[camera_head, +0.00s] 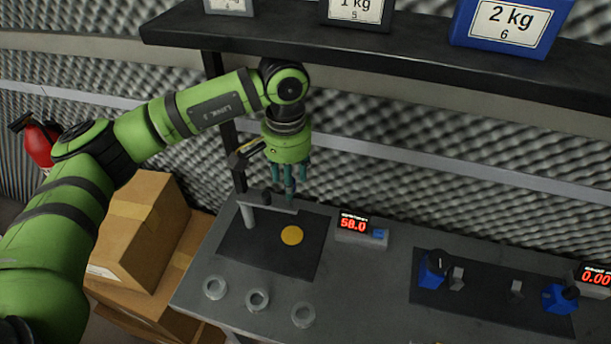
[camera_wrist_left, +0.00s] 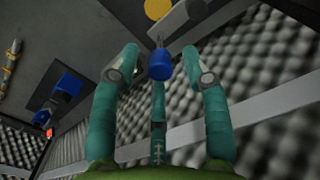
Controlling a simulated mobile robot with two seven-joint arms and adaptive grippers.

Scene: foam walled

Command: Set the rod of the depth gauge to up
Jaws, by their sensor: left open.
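The depth gauge (camera_head: 270,203) stands at the back left of the bench, with a post and a grey crossbar over a dark mat. A yellow disc (camera_head: 292,235) lies on the mat below it. My left gripper (camera_head: 290,192) points down just above the crossbar, with its teal fingers apart. In the left wrist view a blue cylinder (camera_wrist_left: 160,66) on a thin metal rod (camera_wrist_left: 158,40) sits between the open fingers (camera_wrist_left: 160,70). It looks like the rod's top; whether any finger touches it I cannot tell. The rod's height is partly hidden.
A display (camera_head: 354,226) reading 58.0 stands right of the gauge. Several metal rings (camera_head: 257,300) lie at the front. Blue devices (camera_head: 432,270) sit on a mat at the right. A black shelf (camera_head: 400,60) with weight boxes (camera_head: 510,22) hangs above. Cardboard boxes (camera_head: 140,235) stand left.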

